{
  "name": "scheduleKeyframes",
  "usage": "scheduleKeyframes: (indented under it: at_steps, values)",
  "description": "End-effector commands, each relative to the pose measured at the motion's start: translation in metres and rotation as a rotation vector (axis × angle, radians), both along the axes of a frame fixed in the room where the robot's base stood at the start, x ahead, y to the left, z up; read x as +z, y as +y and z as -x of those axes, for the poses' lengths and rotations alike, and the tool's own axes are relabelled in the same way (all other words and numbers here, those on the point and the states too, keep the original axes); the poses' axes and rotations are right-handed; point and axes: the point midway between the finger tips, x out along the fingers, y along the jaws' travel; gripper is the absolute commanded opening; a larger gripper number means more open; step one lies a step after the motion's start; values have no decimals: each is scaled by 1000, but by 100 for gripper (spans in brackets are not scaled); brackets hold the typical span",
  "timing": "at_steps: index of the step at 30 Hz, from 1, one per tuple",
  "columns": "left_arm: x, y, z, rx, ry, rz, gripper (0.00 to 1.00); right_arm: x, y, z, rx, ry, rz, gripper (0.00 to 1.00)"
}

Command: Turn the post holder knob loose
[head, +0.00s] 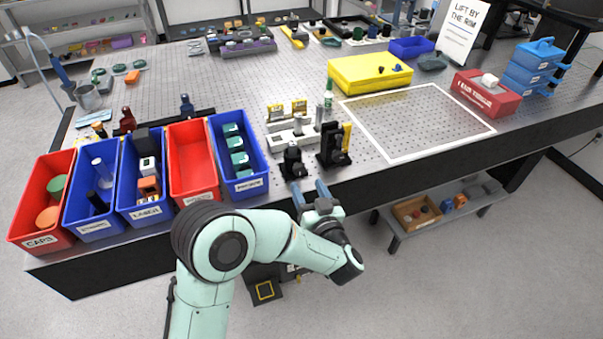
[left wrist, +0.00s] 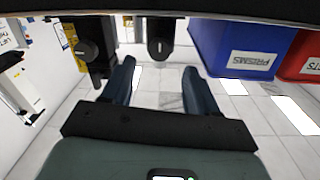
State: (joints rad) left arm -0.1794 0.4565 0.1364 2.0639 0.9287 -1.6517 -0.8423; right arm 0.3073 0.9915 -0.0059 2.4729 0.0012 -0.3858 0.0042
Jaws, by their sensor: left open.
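Two black post holders stand at the table's front edge in the head view: a smaller one (head: 292,162) on the left and a taller one (head: 331,147) with a yellow part beside it. In the left wrist view, a round dark knob (left wrist: 160,47) with a light mark faces me, and a second knob (left wrist: 88,49) is to its left. My left gripper (head: 309,187) is open and empty just in front of the table edge. In the left wrist view its blue-grey fingers (left wrist: 160,82) point towards the first knob, spread wider than it and apparently short of it. My right gripper is out of view.
Red and blue bins stand left of the holders, including a blue prisms bin (head: 239,157). A grey-white fixture (head: 292,132) stands just behind. A white-outlined area (head: 420,120) to the right is clear. A low shelf (head: 440,215) stands below right.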

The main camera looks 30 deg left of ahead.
Motion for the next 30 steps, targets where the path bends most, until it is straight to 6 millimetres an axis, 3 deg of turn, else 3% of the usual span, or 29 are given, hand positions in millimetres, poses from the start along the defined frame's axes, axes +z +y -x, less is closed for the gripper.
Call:
scheduleKeyframes:
  at_steps: [3, 9, 21, 22, 27, 30]
  values:
    - [0, 19, -16, 4, 1, 0, 59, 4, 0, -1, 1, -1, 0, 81]
    - [0, 38, -34, 0, 0, 0, 59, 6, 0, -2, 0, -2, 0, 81]
    - [-1, 44, -40, -2, 1, 1, 59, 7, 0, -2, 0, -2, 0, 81]
    - [-1, 44, -40, -2, 1, 1, 56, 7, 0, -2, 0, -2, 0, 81]
    - [-1, 43, -40, -2, 1, 1, 3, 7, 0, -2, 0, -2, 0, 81]
    - [-1, 43, -40, -2, 1, 1, 3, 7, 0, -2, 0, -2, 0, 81]
